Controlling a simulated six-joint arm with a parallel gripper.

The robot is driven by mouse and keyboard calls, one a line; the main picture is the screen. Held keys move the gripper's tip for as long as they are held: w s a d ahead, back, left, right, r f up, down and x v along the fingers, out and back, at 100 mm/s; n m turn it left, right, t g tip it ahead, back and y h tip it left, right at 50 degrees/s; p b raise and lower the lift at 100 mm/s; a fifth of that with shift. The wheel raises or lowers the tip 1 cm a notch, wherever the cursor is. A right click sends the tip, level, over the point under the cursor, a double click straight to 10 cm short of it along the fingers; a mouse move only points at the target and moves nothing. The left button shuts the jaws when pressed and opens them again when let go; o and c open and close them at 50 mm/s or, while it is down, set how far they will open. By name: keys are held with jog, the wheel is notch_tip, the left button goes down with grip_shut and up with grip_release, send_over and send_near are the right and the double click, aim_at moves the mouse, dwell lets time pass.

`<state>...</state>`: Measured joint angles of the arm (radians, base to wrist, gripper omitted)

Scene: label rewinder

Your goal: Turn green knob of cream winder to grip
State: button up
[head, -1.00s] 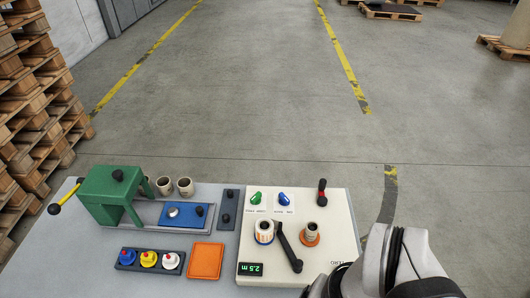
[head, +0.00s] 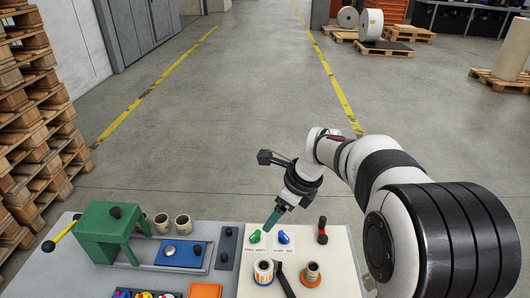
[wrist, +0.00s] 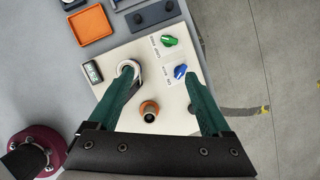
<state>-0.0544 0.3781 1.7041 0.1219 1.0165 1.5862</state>
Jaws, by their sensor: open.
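The cream winder (head: 335,252) stands at the right of the grey table. Its green knob (head: 255,236) sits near the far left corner of the top, with the blue knob (head: 284,237) to its right. In the wrist view the green knob (wrist: 169,41) lies beyond my fingertips and the blue knob (wrist: 180,71) is close to the right finger. My gripper (wrist: 160,72) is open with nothing between its green fingers. In the head view my gripper (head: 270,226) hangs above the far part of the winder, close to the green knob.
On the winder are a label roll (head: 264,271), an orange-based spool (head: 311,274), a black crank arm (head: 286,280) and a red-and-black lever (head: 322,231). An orange tray (head: 206,291) and a green press (head: 108,231) stand left.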

aim_at(255, 234)
jog(key=shift+m, duration=0.9)
jog(key=w+x, duration=0.1)
jog(key=x, duration=1)
jog(key=w+x, duration=0.1)
jog(key=x, duration=0.5)
jog(key=shift+w+a, duration=0.15)
jog(key=shift+w, duration=0.25)
grip_shut()
